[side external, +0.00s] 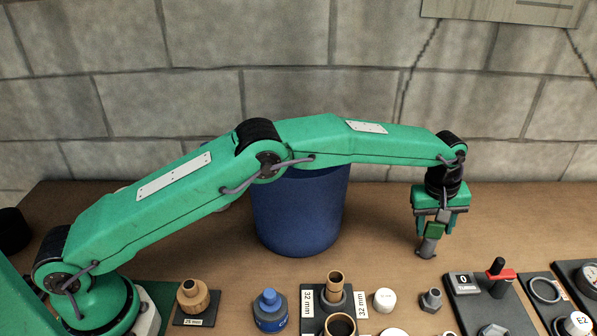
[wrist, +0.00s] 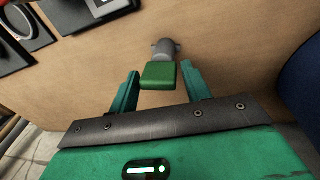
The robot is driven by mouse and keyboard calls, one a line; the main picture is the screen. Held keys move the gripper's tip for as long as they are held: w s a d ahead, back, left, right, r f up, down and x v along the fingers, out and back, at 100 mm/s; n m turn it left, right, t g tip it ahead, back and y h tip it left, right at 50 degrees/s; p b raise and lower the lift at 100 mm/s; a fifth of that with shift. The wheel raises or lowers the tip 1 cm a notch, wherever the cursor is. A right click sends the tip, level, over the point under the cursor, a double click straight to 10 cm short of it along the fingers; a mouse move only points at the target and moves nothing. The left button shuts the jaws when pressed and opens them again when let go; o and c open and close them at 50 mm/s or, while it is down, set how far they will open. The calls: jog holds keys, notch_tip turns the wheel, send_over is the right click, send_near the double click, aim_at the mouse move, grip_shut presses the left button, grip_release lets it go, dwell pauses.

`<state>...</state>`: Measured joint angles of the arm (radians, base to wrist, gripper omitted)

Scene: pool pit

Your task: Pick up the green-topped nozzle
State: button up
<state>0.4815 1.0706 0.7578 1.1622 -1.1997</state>
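The green-topped nozzle has a blocky green top and a grey lower body. In the side external view the nozzle (side external: 429,246) is at the right, its grey end at the wooden tabletop. My gripper (side external: 436,226) is above it, pointing down, with its fingers on either side of the green top. In the wrist view the nozzle's green top (wrist: 159,76) sits between the two teal fingertips of my gripper (wrist: 160,72). Narrow gaps seem to show on both sides, so the fingers look open around it. The grey body shows beyond the top.
A blue bin (side external: 300,215) stands behind my arm. Along the front are a blue bottle (side external: 270,312), a brass fitting (side external: 193,296), a white cap (side external: 385,300), a grey hex fitting (side external: 431,300) and a red-handled valve panel (side external: 500,270).

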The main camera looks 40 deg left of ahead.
jog(key=c, duration=0.8)
jog(key=shift+r, duration=0.2)
jog(key=shift+r, duration=1.65)
jog(key=shift+s+d+r, duration=0.1)
jog(key=shift+r, duration=0.25)
jog(key=s+d+r, duration=0.6)
jog(key=s, duration=0.3)
jog(key=shift+s+r, duration=0.35)
jog(key=shift+s, duration=0.05)
jog(key=shift+a, duration=0.1)
